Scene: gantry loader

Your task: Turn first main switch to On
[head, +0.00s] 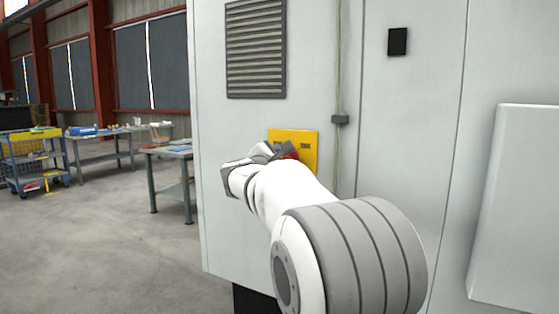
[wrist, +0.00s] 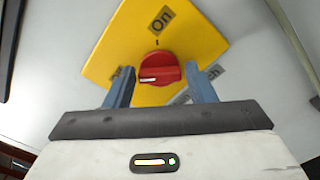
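The main switch is a red rotary knob (wrist: 159,70) on a yellow plate (wrist: 115,45) fixed to the cabinet. The plate also shows in the head view (head: 307,147), where my arm hides most of the knob. The wrist view shows an "On" label (wrist: 161,18) with a small tick below it. A white mark on the knob points left, not at "On". My gripper (wrist: 160,85) is open, its two blue-grey fingers on either side of the knob's lower part. I cannot tell whether they touch it.
The light grey cabinet (head: 400,110) fills the middle and right, with a vent grille (head: 256,50) above the plate and a vertical conduit (head: 339,70) to its right. Worktables (head: 172,152) and a yellow-blue cart (head: 35,150) stand at the left, with open floor before them.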

